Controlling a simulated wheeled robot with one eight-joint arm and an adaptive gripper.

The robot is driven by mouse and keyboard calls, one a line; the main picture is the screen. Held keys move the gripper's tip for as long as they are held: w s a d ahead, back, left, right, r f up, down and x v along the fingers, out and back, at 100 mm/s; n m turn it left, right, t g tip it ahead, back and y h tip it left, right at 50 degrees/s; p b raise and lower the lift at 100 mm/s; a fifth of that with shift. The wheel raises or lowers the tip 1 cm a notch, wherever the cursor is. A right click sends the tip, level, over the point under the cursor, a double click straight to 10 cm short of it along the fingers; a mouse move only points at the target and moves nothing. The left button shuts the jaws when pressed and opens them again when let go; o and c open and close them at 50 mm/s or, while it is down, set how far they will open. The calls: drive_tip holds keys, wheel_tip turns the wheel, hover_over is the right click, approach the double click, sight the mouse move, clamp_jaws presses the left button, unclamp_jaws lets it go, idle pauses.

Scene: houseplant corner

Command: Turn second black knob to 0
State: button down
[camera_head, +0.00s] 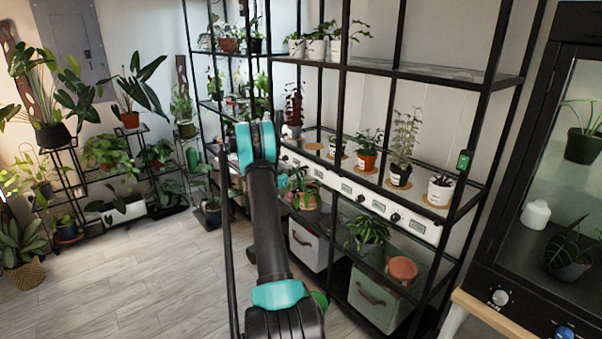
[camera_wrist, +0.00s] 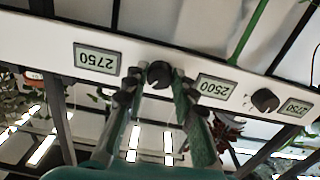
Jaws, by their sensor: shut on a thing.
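A white control strip (camera_head: 405,222) with black knobs and small displays runs along the front of the middle shelf. It appears upside down in the wrist view (camera_wrist: 30,40). My gripper (camera_wrist: 158,84) has its two fingers on either side of a black knob (camera_wrist: 159,72), shut on it. The display to the left of this knob (camera_wrist: 97,60) reads 2750 and the one to its right (camera_wrist: 216,89) reads 2500. Another black knob (camera_wrist: 265,100) is farther right, beside a third display (camera_wrist: 296,107) reading 2750. In the head view my arm hides the gripper and the held knob.
Potted plants on cork saucers stand just above the strip, including a white pot (camera_head: 440,190). Below are a leafy plant (camera_head: 368,232), a terracotta pot (camera_head: 402,269) and storage bins (camera_head: 375,300). A black cabinet (camera_head: 540,200) stands at right. The wooden floor (camera_head: 130,290) at left is clear.

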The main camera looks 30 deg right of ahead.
drive_tip(key=n, duration=2.3)
drive_tip(key=shift+r, duration=0.1)
drive_tip(key=shift+n, duration=0.3)
drive_tip(key=shift+a, duration=0.1)
drive_tip(key=c, duration=1.2)
unclamp_jaws()
drive_tip(key=a, duration=0.8)
drive_tip(key=s+a, duration=0.1)
drive_tip(key=a, duration=0.3)
